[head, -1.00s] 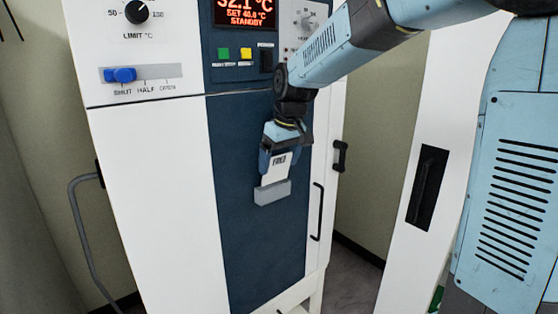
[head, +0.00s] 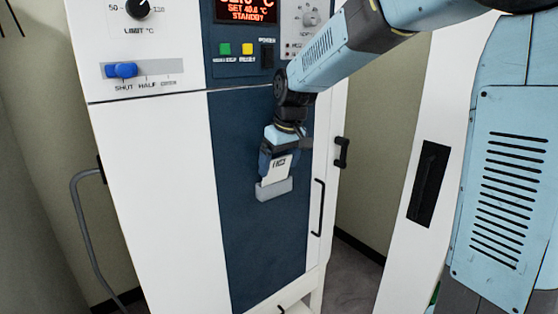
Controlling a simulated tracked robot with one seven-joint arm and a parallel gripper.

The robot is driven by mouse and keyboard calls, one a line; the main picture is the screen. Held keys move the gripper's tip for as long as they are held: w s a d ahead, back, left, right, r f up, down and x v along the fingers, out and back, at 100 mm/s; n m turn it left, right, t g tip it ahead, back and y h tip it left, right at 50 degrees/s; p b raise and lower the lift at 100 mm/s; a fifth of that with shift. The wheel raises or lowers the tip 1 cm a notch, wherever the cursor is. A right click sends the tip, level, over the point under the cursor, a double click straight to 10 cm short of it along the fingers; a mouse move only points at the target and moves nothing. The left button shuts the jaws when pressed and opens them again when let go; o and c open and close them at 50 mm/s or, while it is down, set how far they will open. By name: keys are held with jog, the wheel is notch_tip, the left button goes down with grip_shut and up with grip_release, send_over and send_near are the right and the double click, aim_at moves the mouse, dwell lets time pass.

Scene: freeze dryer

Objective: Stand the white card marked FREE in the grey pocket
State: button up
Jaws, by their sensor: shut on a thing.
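The white card (head: 275,173) shows in the head view, with dark lettering near its top that is too small to read surely now. My gripper (head: 277,158) is shut on the card's upper part, pointing down in front of the dark blue panel. The grey pocket (head: 274,190) is fixed low on that panel. The card's lower edge is hidden behind the pocket's front wall, so the card appears to be in the pocket, slightly tilted. Whether it touches the pocket's bottom cannot be seen.
The freeze dryer's blue panel (head: 250,245) is bare below the pocket. A black handle (head: 318,207) and a black latch (head: 342,153) are to its right. Above are green (head: 224,49) and yellow (head: 247,48) buttons, a display (head: 247,10) and a blue slider (head: 122,70) at SHUT.

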jog(key=shift+x, duration=1.1)
jog(key=shift+f, duration=0.1)
jog(key=o, duration=1)
jog(key=shift+v, duration=3.3)
